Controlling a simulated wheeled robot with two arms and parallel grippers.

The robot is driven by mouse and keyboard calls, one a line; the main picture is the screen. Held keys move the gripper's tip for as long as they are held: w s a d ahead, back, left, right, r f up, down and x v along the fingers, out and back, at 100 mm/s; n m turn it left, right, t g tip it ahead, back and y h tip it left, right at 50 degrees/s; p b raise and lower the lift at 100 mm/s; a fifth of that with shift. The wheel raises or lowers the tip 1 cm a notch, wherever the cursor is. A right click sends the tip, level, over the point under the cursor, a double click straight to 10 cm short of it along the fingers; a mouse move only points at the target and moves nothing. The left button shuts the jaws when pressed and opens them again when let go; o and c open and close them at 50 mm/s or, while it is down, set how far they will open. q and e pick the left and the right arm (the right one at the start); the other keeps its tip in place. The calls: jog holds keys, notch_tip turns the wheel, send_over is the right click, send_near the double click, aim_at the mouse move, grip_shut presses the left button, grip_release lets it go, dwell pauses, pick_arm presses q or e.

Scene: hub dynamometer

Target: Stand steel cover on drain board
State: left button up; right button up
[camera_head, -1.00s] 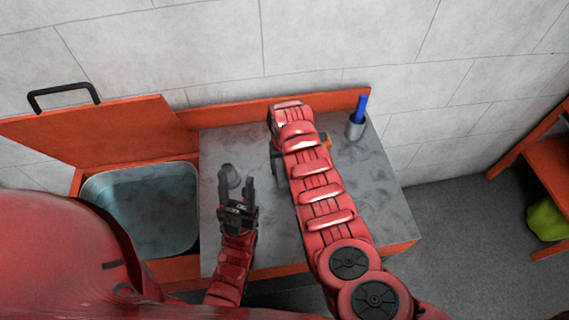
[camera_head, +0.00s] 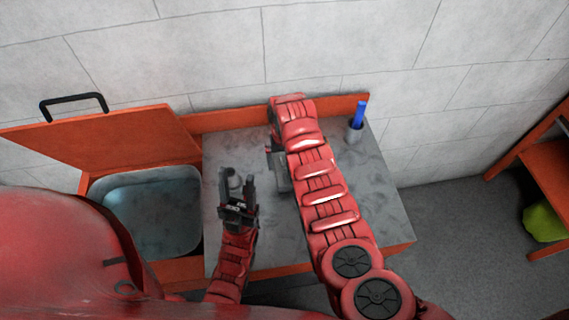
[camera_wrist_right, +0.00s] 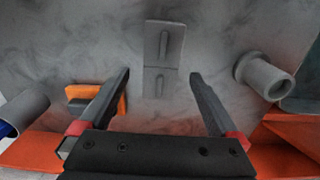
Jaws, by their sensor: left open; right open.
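A short grey metal cylinder with a wider rim, probably the steel cover (camera_head: 235,183), is on the grey bench top. It also shows at the right in the right wrist view (camera_wrist_right: 262,76). My left gripper (camera_head: 237,177) is open, its fingers on either side of the cylinder in the head view; contact cannot be told. A flat grey plate with two raised bars, possibly the drain board (camera_wrist_right: 164,50), lies on the bench, partly hidden by my right arm in the head view (camera_head: 281,175). My right gripper (camera_wrist_right: 160,75) is open and empty above the bench, facing this plate.
An open orange bin with a grey basin of liquid (camera_head: 150,208) is at the left, its lid (camera_head: 95,138) raised. A grey cup (camera_head: 354,133) with a blue-handled tool (camera_head: 361,112) stands back right. An orange-and-dark block (camera_wrist_right: 104,95) lies near my right gripper.

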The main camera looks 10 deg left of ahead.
aim_at(285, 169)
notch_tip(285, 169, up, 6)
jog(key=p, duration=0.1)
jog(key=shift+r, duration=0.2)
jog(key=shift+d, duration=0.1)
